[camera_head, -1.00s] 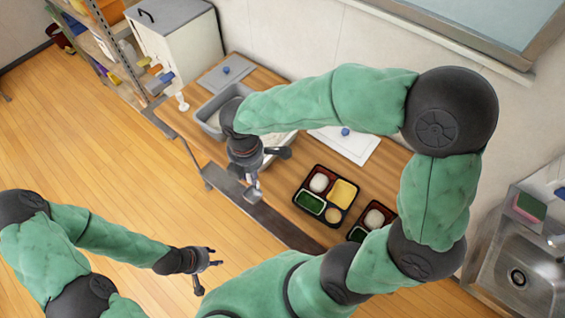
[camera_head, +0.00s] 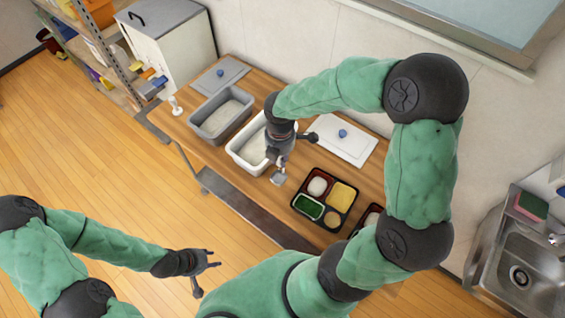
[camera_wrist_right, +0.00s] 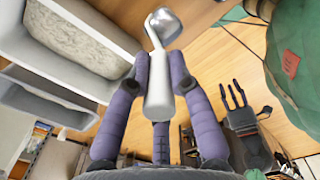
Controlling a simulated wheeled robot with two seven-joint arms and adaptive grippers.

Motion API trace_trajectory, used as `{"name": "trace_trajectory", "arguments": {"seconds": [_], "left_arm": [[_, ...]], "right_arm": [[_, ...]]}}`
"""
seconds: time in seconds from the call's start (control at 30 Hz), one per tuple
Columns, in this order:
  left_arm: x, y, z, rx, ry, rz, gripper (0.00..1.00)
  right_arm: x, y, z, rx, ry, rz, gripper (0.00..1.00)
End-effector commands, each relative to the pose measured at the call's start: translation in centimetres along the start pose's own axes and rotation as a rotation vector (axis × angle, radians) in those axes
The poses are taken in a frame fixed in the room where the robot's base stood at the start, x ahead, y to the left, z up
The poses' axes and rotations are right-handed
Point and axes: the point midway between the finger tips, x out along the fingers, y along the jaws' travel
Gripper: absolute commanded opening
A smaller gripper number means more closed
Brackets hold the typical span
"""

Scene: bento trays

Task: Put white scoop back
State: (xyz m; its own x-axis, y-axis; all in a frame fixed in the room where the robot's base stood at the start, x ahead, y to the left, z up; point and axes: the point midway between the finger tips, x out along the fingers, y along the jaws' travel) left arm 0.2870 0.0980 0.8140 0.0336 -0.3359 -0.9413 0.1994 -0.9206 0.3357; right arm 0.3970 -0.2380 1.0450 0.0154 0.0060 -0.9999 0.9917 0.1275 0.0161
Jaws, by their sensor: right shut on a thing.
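My right gripper (camera_head: 283,154) is shut on the white handle of the white scoop (camera_wrist_right: 158,88). The scoop's shiny metal bowl (camera_head: 278,178) hangs below the gripper in the head view, at the front right of the white tub (camera_head: 238,157); it also shows at the top of the right wrist view. I cannot tell its exact height. A white fitting (camera_head: 176,106) sticks out low on the white cabinet (camera_head: 177,62), beside yellow and blue pieces; its details are too small to tell. My left gripper (camera_head: 206,270) is open and empty over the floor.
A grey tub (camera_head: 204,129) with pale contents stands left of the white tub. A grey lid (camera_head: 210,80) and a white lid (camera_head: 360,152) lie behind. A filled bento tray (camera_head: 316,218) stands to the right, another partly hidden. A shelf (camera_head: 75,38) stands left.

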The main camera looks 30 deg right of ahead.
Motion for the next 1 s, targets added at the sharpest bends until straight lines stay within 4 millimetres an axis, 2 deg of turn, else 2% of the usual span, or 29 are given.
{"name": "trace_trajectory", "arguments": {"seconds": [0.27, 0.5, 0.87, 0.9, 0.97, 1.0], "left_arm": [[0.3, -0.1, 0.0, 0.0, 0.0, 0.0, 0.4], [0.9, -0.3, 0.0, 0.0, 0.0, 0.0, 0.4], [1.0, -0.4, 0.0, 0.0, 0.0, 0.0, 0.4], [1.1, -0.4, 0.0, 0.0, 0.0, 0.0, 0.4], [1.0, -0.4, 0.0, 0.0, 0.0, 0.0, 0.4], [1.0, -0.4, 0.0, 0.0, 0.0, 0.0, 0.4]], "right_arm": [[1.6, 0.1, 1.2, 0.0, 0.001, -0.002, 0.0], [4.6, 0.1, 1.3, 0.0, 0.001, -0.001, 0.0], [4.8, 0.2, 1.3, -0.001, 0.0, 0.001, 0.0], [4.9, 0.1, 1.3, -0.001, 0.0, 0.0, 0.24], [4.8, 0.1, 1.3, -0.001, 0.0, 0.0, 0.41], [4.8, 0.1, 1.3, -0.001, 0.0, 0.0, 0.45]]}}
